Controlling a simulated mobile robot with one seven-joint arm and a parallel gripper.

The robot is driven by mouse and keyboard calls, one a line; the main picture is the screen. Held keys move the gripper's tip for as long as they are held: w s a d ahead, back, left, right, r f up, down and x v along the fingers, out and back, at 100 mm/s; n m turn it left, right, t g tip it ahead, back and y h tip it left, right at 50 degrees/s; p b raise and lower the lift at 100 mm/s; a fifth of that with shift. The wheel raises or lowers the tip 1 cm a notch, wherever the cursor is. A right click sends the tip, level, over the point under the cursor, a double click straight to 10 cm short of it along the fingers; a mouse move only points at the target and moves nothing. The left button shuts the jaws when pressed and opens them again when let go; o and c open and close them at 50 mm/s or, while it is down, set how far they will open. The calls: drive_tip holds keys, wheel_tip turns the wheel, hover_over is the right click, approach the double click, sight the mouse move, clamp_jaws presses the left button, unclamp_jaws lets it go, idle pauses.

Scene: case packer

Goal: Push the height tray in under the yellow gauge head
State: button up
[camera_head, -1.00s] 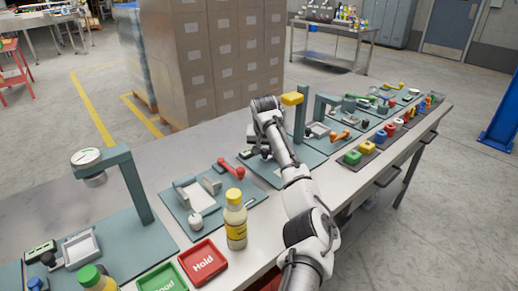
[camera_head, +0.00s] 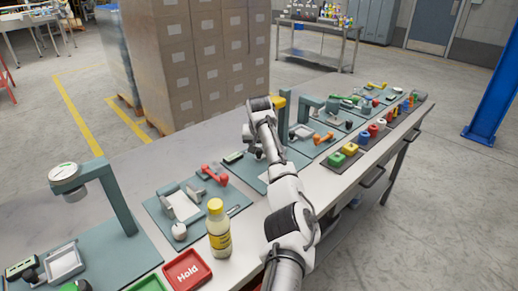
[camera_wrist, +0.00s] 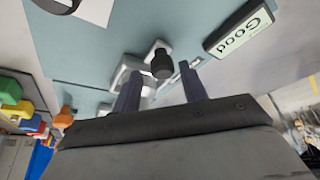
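The yellow gauge head (camera_head: 281,101) sits on a teal post, partly hidden behind my arm in the head view. My gripper (camera_wrist: 160,70) is open in the wrist view, its two fingers apart on either side of a black knob (camera_wrist: 161,65). The knob stands on a pale grey piece (camera_wrist: 128,72), which looks like the height tray on its teal base (camera_wrist: 107,42). The fingers do not visibly touch the knob. In the head view my arm hides the fingers and most of the tray.
Another gauge stand (camera_head: 113,195), a yellow-capped bottle (camera_head: 219,232) and the red Hold tray (camera_head: 187,270) stand to the left. Coloured blocks (camera_head: 343,154) line the table's front edge at right.

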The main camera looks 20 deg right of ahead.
drive_tip(key=shift+a, duration=0.15)
drive_tip(key=shift+s+r, duration=0.15)
drive_tip(key=shift+r, duration=0.15)
drive_tip(key=b+v, duration=0.3)
drive_tip(key=v, duration=1)
drive_tip(key=shift+r, duration=0.1)
